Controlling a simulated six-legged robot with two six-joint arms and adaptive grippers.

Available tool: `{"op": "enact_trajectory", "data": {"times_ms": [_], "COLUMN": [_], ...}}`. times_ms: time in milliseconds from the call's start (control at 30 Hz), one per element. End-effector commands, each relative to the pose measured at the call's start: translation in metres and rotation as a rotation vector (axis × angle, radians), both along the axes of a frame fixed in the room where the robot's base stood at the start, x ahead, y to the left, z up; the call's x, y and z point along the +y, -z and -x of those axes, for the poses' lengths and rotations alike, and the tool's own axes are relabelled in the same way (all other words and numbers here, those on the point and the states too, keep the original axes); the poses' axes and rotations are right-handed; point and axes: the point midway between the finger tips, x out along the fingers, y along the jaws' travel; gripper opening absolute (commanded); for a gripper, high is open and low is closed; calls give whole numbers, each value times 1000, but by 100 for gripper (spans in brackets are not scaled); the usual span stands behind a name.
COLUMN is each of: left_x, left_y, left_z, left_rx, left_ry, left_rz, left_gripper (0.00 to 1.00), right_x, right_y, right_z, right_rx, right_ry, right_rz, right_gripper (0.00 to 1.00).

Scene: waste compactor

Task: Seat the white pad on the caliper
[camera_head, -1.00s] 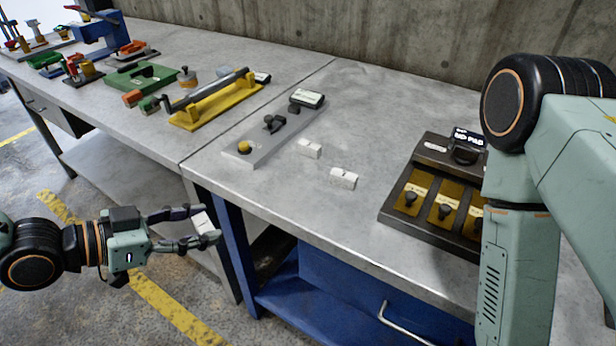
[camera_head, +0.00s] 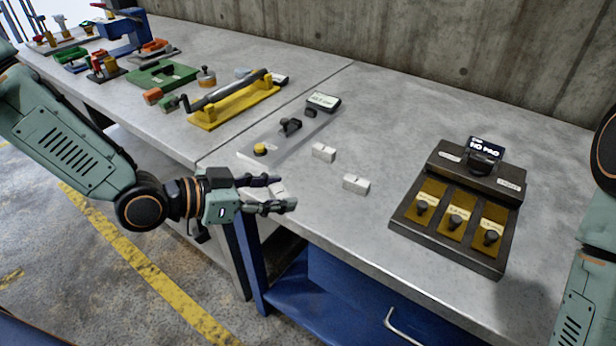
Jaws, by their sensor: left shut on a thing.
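My left gripper (camera_head: 282,195) is shut on a white pad (camera_head: 278,190), which shows between its fingers near the bench's front edge. Two similar white pads lie on the bench, one (camera_head: 323,152) behind the other (camera_head: 356,184), to the right of the gripper. A grey plate (camera_head: 283,143) with a yellow button, a black clamp-like part (camera_head: 290,126) and a small display (camera_head: 322,102) appears to be the caliper. It lies just behind my left gripper, and the held pad is apart from its black part. My right gripper is out of view.
A dark box (camera_head: 408,222) with three gold plates, black knobs and a display (camera_head: 486,146) reading "NO PAD" stands at the right. A yellow fixture with a grey bar (camera_head: 235,104) and a green case (camera_head: 162,76) are farther left. Bare metal bench (camera_head: 400,120) lies behind the pads.

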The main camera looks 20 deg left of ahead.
Motion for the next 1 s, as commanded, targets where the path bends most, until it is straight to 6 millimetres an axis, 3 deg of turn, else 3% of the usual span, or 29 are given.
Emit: {"op": "enact_trajectory", "data": {"times_ms": [533, 733, 1000], "left_x": [-7, -13, -15], "left_y": [-45, -57, -59], "left_z": [-90, -105, -108], "left_rx": [-6, -3, 0], "left_ry": [-411, -494, -514], "left_rz": [-3, 2, 4], "left_gripper": [20, 20, 20], "right_x": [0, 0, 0], "right_y": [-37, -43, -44], "right_z": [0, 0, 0], "right_rx": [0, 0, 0], "right_ry": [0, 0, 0], "right_rz": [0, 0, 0], "right_gripper": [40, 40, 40]}}
